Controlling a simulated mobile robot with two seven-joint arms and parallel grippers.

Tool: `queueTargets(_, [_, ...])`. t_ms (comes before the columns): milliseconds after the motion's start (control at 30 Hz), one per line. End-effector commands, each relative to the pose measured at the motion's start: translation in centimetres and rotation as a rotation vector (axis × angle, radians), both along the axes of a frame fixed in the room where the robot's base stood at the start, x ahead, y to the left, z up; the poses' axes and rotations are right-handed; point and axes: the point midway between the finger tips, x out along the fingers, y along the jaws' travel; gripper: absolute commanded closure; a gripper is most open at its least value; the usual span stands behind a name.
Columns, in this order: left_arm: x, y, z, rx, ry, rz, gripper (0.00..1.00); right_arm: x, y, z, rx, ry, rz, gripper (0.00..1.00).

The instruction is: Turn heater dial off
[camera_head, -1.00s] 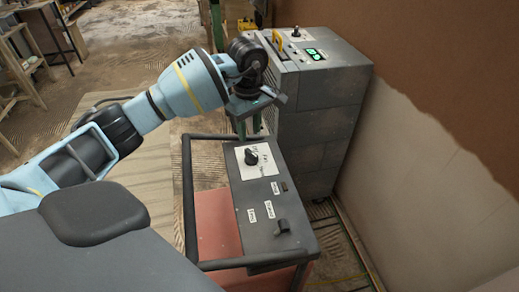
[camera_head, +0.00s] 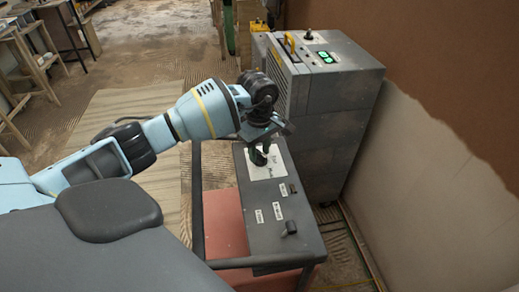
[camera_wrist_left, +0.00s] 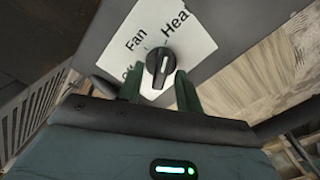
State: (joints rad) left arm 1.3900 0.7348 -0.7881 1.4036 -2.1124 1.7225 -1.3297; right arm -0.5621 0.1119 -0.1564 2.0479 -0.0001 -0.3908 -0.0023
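The heater dial (camera_wrist_left: 160,68) is a round black knob with a white pointer line, on a white label plate (camera_wrist_left: 118,32) printed "Fan" and "Hea…"; part of another word is hidden near the left finger. The plate sits on the far end of the grey heater panel (camera_head: 265,209). My left gripper (camera_head: 262,155) is above the dial in the head view and hides most of it. In the left wrist view, its green fingers (camera_wrist_left: 158,88) are apart, one on each side of the dial's near part, with gaps visible. My right gripper is not in view.
A black lever knob (camera_head: 289,227) and small labels lie on the nearer part of the panel. A black tube rail (camera_head: 197,205) runs around the red heater body (camera_head: 222,215). A tall grey unit (camera_head: 330,110) with a green display stands behind, near the wall.

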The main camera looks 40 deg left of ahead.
Motion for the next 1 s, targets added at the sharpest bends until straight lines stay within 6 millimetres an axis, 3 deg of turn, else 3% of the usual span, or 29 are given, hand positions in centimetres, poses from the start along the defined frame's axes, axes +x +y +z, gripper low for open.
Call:
queueTargets(167, [0.0,0.0,-0.02,0.0,0.0,0.0,0.65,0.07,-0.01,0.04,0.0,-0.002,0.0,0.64])
queueTargets(467, [-0.01,0.0,-0.01,0.0,0.0,0.0,1.0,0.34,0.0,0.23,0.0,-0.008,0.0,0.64])
queueTargets(1000, [-0.06,0.06,0.13,0.001,0.0,0.127,1.0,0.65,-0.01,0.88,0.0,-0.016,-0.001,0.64])
